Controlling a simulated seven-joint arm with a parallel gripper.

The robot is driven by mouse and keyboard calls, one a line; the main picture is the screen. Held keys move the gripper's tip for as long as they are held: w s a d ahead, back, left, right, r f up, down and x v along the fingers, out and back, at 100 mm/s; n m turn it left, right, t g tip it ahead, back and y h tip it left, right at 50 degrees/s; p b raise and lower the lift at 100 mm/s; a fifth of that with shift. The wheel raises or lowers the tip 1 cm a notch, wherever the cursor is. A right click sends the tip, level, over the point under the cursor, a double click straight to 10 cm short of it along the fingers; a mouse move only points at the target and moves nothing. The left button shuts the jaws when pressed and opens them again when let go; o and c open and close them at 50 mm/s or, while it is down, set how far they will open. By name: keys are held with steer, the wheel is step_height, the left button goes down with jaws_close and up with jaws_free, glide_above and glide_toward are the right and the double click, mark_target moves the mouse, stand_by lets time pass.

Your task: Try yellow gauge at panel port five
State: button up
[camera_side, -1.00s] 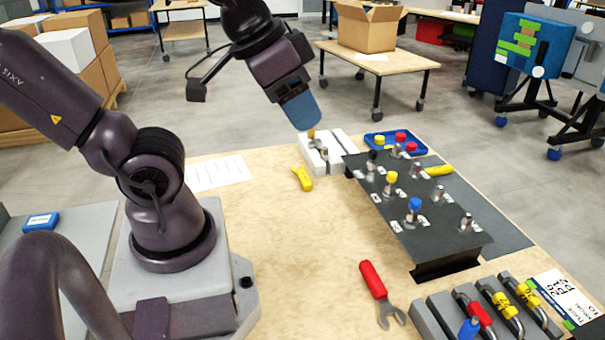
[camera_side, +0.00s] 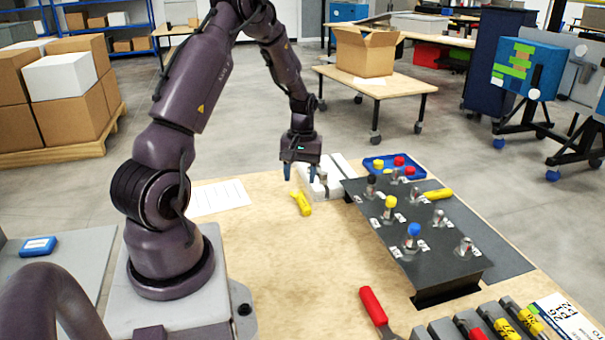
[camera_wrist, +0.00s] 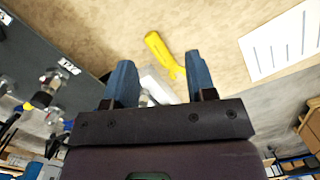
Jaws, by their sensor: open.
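The black panel (camera_side: 425,245) carries several metal fittings on its top, each beside a small white label. One fitting has a yellow cap (camera_side: 390,203) and one a blue cap (camera_side: 413,231). I cannot read the port numbers. My gripper (camera_side: 300,174) points down at the white block (camera_side: 342,172), left of the panel's far end. Its blue fingers are apart. I cannot tell which piece is the yellow gauge.
A yellow-handled tool (camera_side: 301,203) lies just in front of the white block. A blue tray (camera_side: 394,166) holds red and yellow caps. A red-handled wrench (camera_side: 373,306) and a rack of colour-marked parts (camera_side: 443,328) are at the front.

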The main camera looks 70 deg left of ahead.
mark_target(302, 199)
steer(key=a+f, duration=0.1)
steer(key=a+f+n, duration=0.1)
steer(key=f, duration=0.1)
steer(key=a+f+n, duration=0.1)
steer(key=a, duration=0.1)
steer(key=shift+w+a+f, duration=0.1)
steer(key=shift+w+f, duration=0.15)
steer(key=shift+w, duration=0.05)
steer(key=shift+w+a+r+n+t+y, duration=0.4)
steer(key=shift+w+a+r+n, duration=0.1)
steer(key=shift+w+a+n, duration=0.25)
steer(key=shift+n, duration=0.25)
steer(key=shift+f, duration=3.25)
jaws_close()
steer(key=shift+d+r, duration=0.25)
steer(key=shift+r, duration=0.75)
steer(key=shift+d+r, duration=0.3)
steer(key=shift+r, duration=0.7)
steer(key=shift+d+r, duration=0.25)
steer(key=shift+r, duration=0.75)
